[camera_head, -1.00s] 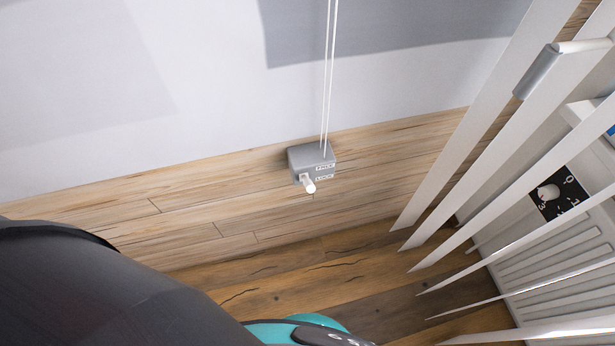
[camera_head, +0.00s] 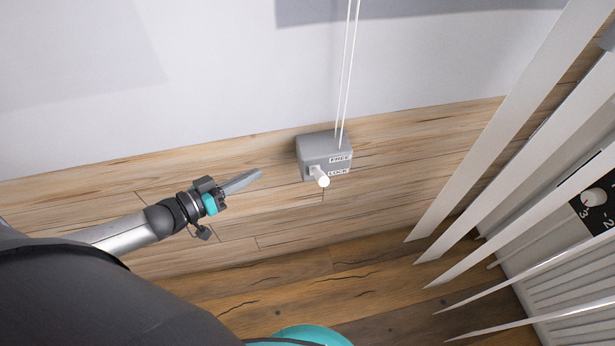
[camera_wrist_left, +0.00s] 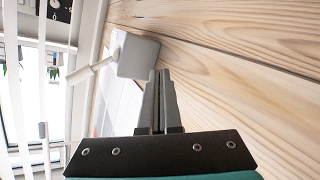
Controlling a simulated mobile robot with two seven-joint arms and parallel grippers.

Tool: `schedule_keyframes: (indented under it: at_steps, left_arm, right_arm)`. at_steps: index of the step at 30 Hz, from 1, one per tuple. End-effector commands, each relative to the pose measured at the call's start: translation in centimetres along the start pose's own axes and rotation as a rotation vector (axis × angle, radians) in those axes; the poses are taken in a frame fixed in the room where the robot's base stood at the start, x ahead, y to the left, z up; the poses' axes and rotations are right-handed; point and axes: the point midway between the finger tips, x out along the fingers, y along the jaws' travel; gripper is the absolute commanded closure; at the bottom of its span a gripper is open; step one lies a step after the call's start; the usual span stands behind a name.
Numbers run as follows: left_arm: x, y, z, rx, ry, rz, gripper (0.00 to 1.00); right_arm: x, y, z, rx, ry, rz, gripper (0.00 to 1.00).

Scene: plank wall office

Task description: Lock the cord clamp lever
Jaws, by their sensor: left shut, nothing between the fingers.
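The cord clamp (camera_head: 325,150) is a grey box on the plank wall, with labels FREE above and LOCK below on its front. Its white lever (camera_head: 320,177) sticks out, with its round tip beside the LOCK label. Two white cords (camera_head: 347,70) run up from the box. My left gripper (camera_head: 258,173) is shut and empty, left of the clamp and apart from it. In the left wrist view the shut fingers (camera_wrist_left: 159,75) point toward the grey clamp (camera_wrist_left: 138,56) and its white lever (camera_wrist_left: 92,70). My right gripper is not in view.
White slanted blind slats (camera_head: 500,130) hang to the right of the clamp. Behind them is a white panelled unit with a black numbered dial (camera_head: 594,198). The plank wall (camera_head: 230,220) between gripper and clamp is clear.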

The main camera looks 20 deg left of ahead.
Motion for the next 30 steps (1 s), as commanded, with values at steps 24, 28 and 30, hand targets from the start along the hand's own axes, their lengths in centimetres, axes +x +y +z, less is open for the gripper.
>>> schedule_keyframes:
  at_steps: [24, 28, 30]
  left_arm:
    - [-1.3, 9.4, -6.0, -0.243, 0.054, 0.494, 1.00]
    - [-0.8, 9.6, -6.0, -0.243, 0.056, 0.495, 1.00]
    - [-0.3, 9.9, -6.1, -0.243, 0.057, 0.495, 1.00]
  right_arm:
    - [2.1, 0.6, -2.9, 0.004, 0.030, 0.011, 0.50]
    - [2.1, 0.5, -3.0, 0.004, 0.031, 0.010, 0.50]
    - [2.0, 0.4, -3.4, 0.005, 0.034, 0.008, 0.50]
